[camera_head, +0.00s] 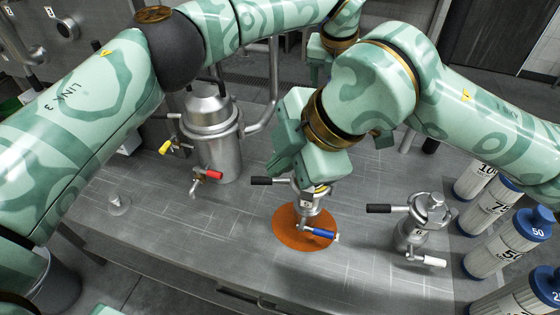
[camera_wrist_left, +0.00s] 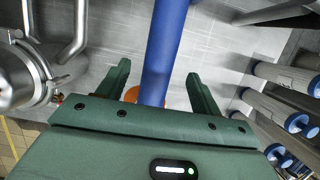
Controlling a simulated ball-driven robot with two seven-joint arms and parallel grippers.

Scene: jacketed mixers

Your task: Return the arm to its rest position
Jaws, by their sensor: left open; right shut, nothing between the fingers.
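My right arm comes in from the right in the head view. Its gripper (camera_head: 284,166) points down beside the steel mixer (camera_head: 309,199) with the black and blue handles; it is shut and empty. I cannot tell whether it touches the mixer. My left arm (camera_head: 85,125) comes in from the left and reaches across the back, partly hidden by the right arm. In the left wrist view my left gripper (camera_wrist_left: 161,92) is open. A blue bar runs through the picture between its fingers; I cannot tell what it belongs to or how near it is.
The mixer stands on an orange disc (camera_head: 290,238) on the grey bench. Another mixer (camera_head: 420,236) stands to its right. A large steel vessel (camera_head: 212,132) with red and yellow handles stands to the left. Blue-capped numbered cylinders (camera_head: 492,250) line the right edge. The bench's front left is mostly clear.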

